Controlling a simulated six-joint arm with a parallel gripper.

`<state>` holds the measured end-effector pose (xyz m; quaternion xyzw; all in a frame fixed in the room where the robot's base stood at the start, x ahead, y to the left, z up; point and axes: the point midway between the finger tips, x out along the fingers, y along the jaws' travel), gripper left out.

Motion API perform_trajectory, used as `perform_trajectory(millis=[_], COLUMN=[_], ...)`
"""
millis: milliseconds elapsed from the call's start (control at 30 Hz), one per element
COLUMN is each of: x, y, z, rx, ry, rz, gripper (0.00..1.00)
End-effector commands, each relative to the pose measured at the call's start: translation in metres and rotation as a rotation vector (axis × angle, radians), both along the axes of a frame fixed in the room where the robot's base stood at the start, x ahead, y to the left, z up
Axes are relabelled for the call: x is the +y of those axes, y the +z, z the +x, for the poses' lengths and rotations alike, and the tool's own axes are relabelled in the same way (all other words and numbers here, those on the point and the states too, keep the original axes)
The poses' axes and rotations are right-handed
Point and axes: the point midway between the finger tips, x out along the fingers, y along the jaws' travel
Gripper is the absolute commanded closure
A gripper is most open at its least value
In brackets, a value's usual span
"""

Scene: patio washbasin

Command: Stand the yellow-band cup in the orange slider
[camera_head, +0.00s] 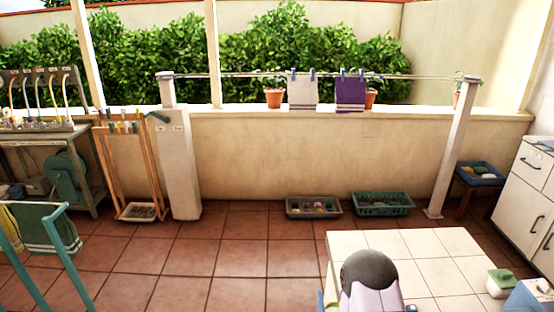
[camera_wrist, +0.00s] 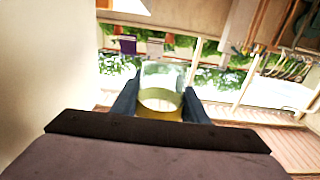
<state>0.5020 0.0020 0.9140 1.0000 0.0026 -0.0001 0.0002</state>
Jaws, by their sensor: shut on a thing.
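The yellow-band cup (camera_wrist: 162,78) is a clear, see-through cup in the wrist view, with its yellow band (camera_wrist: 160,105) at the end nearer my wrist. My gripper (camera_wrist: 160,100) is shut on it, with one dark finger on each side. The background in this view is turned over, so I cannot tell the cup's true tilt. In the head view I cannot make out the cup or the gripper fingers. I cannot identify the orange slider in either view.
A white tiled worktop (camera_head: 440,245) is at the front right, with a green-topped container (camera_head: 500,281) at its right edge. A grey crate (camera_head: 313,208) and a green crate (camera_head: 383,205) stand by the wall. White cabinets (camera_head: 525,190) are at the right. The tiled floor is clear at centre left.

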Motion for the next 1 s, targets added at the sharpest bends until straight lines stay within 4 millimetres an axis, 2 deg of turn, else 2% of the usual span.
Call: perform_trajectory(millis=[267, 467, 667, 800, 1000], x=[-0.003, -0.008, -0.022, -0.036, -0.055], y=[0.002, 0.029, 0.089, 0.144, 0.210], z=[0.000, 0.007, 0.024, 0.036, 0.048], rx=[-0.001, -0.006, -0.010, -0.012, -0.009], ry=[-0.008, -0.020, -0.048, -0.069, -0.087], rz=[0.001, 0.000, 0.000, -0.001, 0.000], gripper=[0.81, 0.81, 0.81, 0.81, 0.81])
